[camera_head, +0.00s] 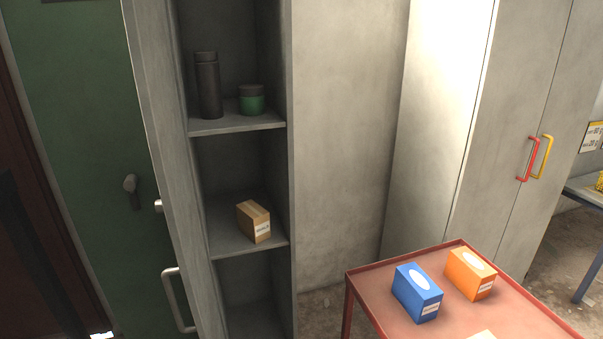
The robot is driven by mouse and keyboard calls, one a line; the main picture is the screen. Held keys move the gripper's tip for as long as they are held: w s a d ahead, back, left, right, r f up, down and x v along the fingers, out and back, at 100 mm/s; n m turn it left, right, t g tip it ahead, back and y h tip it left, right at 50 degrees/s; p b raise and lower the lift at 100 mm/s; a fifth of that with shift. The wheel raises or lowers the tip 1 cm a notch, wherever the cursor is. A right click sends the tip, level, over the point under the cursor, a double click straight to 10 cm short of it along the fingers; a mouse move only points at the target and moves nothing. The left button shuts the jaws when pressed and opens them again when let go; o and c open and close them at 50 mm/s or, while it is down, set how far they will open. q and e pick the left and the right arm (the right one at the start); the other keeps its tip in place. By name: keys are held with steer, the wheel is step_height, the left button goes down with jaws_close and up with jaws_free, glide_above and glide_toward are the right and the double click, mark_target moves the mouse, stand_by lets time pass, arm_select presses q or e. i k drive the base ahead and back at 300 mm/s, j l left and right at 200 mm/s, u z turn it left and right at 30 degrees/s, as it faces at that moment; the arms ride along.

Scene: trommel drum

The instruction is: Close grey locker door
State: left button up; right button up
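The grey locker (291,180) stands open in the middle left, its shelves showing. Its grey door (168,130) is swung out on the left side and seen at a steep angle. A pale bar handle (178,300) shows low on the door's left side, with a small light knob or latch (158,206) above it. The door's lower end is cut off by the picture's bottom edge. Neither of my grippers is in view.
The shelves hold a dark bottle (208,88), a green jar (251,101) and a cardboard box (254,222). A red table (385,318) with blue (417,293) and orange (470,274) boxes stands at the lower right. A green door (75,110) is at the left.

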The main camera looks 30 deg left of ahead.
mark_target(146, 28)
steer(key=k+j+u, duration=0.2)
steer(key=u, duration=0.15)
steer(key=k+j+u, duration=0.15)
steer(key=j+u, duration=0.25)
steer(key=k+j+u, duration=0.1)
steer(key=j+u, duration=0.25)
steer(key=l, duration=0.1)
